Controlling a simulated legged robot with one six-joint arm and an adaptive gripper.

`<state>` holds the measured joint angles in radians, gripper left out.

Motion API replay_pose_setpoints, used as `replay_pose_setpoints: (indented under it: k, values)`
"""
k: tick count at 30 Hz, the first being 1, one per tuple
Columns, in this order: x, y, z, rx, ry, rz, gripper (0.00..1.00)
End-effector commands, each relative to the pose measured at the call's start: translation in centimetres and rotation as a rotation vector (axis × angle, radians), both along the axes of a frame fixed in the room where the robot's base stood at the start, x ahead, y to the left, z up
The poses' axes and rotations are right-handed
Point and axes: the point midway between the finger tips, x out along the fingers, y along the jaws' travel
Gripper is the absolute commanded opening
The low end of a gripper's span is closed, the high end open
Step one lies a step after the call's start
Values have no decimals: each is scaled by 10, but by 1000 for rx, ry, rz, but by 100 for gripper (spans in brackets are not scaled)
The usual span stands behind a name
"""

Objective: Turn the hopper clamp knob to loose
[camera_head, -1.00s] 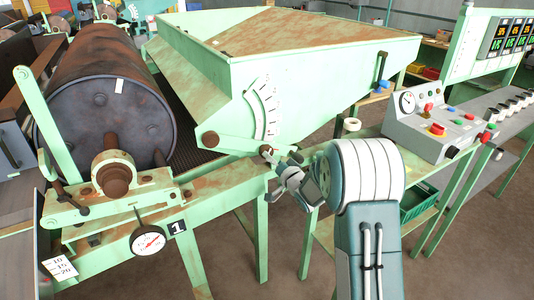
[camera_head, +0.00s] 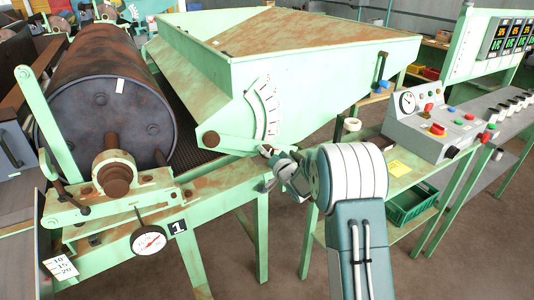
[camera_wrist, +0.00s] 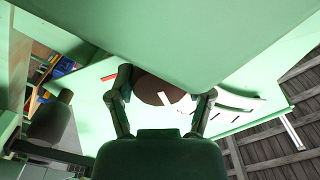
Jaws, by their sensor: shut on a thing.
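The hopper clamp knob (camera_wrist: 158,90) is a round brown knob with a white mark, seen between my fingers in the wrist view. My gripper (camera_wrist: 163,98) is shut on it, one finger at each side. In the head view my gripper (camera_head: 268,153) is at the right end of a green pointer arm (camera_head: 235,143), and hides most of the knob. The pointer arm runs from a brown pivot (camera_head: 211,138) on the rusty green hopper (camera_head: 300,65). A white curved scale (camera_head: 267,105) is above it. I cannot read the knob's setting.
A rusty drum (camera_head: 108,85) lies at the left, with a round gauge (camera_head: 148,240) in front. A control box (camera_head: 435,130) with coloured buttons stands on the green bench at the right.

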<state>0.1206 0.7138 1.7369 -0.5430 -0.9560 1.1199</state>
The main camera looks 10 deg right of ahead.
Motion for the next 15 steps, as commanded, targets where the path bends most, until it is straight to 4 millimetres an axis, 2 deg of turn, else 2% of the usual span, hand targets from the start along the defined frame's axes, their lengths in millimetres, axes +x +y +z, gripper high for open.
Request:
replay_pose_setpoints:
  k: [8, 15]
  values:
    - [1, -1, -2, -49, -13, -3, 18]
    - [1, -1, -2, -195, -60, -2, 18]
